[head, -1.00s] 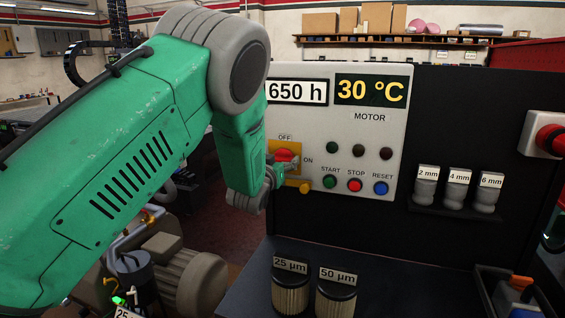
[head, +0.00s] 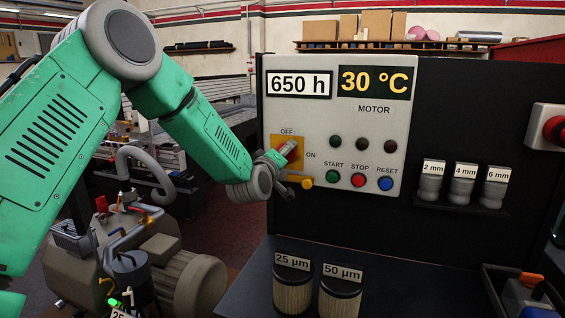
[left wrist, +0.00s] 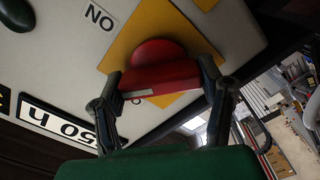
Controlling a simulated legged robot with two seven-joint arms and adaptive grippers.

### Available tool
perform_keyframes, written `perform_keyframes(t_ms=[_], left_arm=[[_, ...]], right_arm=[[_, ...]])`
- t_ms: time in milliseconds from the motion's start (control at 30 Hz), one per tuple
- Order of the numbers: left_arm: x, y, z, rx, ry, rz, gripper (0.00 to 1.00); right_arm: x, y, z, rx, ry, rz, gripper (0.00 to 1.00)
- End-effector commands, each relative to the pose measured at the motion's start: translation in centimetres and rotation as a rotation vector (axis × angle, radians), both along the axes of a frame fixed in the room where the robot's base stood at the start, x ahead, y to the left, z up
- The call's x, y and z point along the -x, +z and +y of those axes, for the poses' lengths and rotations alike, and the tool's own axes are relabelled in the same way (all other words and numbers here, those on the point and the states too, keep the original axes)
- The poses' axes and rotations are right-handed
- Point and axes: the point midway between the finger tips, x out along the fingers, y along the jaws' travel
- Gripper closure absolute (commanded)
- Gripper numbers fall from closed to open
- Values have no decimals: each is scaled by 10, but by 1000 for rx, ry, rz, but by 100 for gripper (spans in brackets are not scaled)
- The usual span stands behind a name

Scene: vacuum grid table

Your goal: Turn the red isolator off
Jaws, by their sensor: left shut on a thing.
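The red isolator (head: 289,147) is a rotary handle on a yellow plate on the grey panel, with OFF above it and ON to its right. In the head view its handle looks tilted. In the left wrist view the red handle (left wrist: 155,68) sits between my two dark fingers, over the yellow plate (left wrist: 135,45). My left gripper (left wrist: 160,82) is shut on the handle from its two ends. In the head view the gripper (head: 284,158) reaches it from the lower left and partly covers the plate. My right gripper is not in view.
The panel has several lamps and the START (head: 333,177), STOP (head: 358,180) and RESET (head: 385,183) buttons. Two filters (head: 292,290) stand on the dark shelf below. A red emergency button (head: 555,130) is at the right.

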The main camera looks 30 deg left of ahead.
Motion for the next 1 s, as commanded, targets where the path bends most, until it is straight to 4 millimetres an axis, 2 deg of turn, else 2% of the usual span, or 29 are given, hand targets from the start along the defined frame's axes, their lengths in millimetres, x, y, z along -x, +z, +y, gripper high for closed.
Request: perform_keyframes(t_ms=[33,500,1000], left_arm=[[1,-8,0,50,-2,-2,67],[1,-8,-1,443,-3,-95,67],[0,-6,-2,629,-3,-138,67]], right_arm=[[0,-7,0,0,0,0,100],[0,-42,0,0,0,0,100],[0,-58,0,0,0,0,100]])
